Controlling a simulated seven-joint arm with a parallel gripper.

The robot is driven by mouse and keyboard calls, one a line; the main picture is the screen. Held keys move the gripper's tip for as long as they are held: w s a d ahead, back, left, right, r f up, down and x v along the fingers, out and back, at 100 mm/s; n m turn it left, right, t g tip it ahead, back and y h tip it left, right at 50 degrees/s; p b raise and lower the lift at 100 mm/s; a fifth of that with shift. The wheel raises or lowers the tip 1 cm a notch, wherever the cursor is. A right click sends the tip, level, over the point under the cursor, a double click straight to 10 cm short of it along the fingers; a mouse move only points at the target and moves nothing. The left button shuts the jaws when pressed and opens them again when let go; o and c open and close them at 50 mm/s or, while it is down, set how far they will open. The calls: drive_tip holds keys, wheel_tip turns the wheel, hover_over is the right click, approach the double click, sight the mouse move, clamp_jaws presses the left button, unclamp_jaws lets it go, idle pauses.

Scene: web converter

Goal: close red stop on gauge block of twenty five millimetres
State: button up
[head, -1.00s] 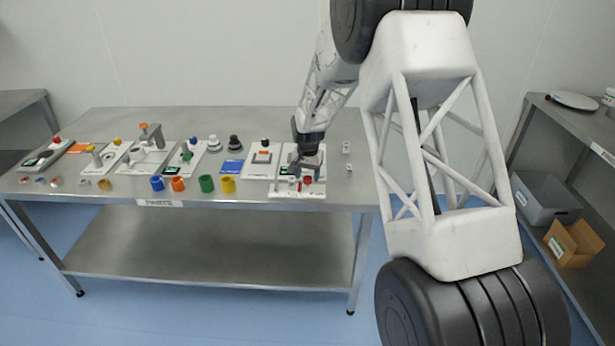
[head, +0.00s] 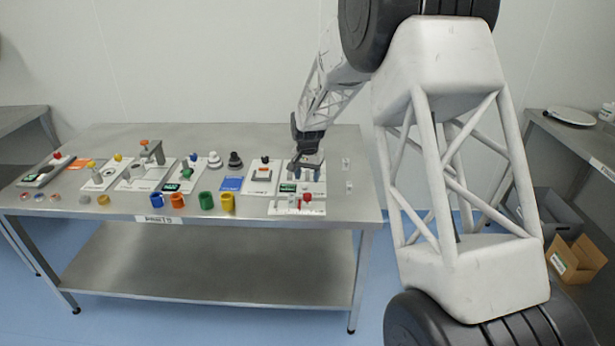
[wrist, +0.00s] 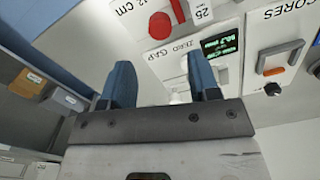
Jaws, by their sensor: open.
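The red stop (head: 307,197) stands on the white gauge fixture (head: 283,211) at the table's front edge. In the wrist view a round red part (wrist: 160,26) and a red bar (wrist: 178,10) show beside the labels "12 cm" and "25". I cannot tell if the "25" label (wrist: 204,13) is on the gauge block itself. A green-lit "GAP" display (wrist: 221,43) with "ZERO" beside it lies beyond my fingertips. My gripper (wrist: 162,76) is open, with both blue fingers apart. In the head view my gripper (head: 307,174) is above the board behind the fixture, apart from the red stop.
A board with an orange bar, labelled "CORES" in the wrist view (wrist: 276,71), is beside the display. Blue, orange, green and yellow rings (head: 228,202) stand along the front edge. Two small pale blocks (head: 346,164) sit at the right. The table's right end is fairly clear.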

drive_tip(key=shift+d, duration=0.15)
drive_tip(key=c, duration=0.5)
drive_tip(key=shift+s+d+r+m+y, duration=0.1)
drive_tip(key=shift+s+d+m+y, duration=0.15)
drive_tip(key=shift+d+m, duration=0.55)
drive_tip(key=c, duration=0.4)
drive_tip(key=d+m+y, duration=0.1)
drive_tip(key=d+m, duration=0.1)
drive_tip(key=m, duration=0.3)
drive_tip(key=s+d+r+m+y, duration=0.1)
drive_tip(key=d+m, duration=0.2)
drive_tip(key=m, duration=0.2)
drive_tip(key=s+d+r+m+y, duration=0.1)
drive_tip(key=d+m, duration=0.2)
drive_tip(key=m, duration=0.1)
drive_tip(key=shift+d+m+t, duration=0.1)
drive_tip(key=shift+m+t, duration=0.3)
clamp_jaws()
drive_tip(key=shift+s+d+r+m+y, duration=0.15)
drive_tip(key=shift+d+m+y, duration=0.3)
drive_tip(key=shift+m, duration=0.35)
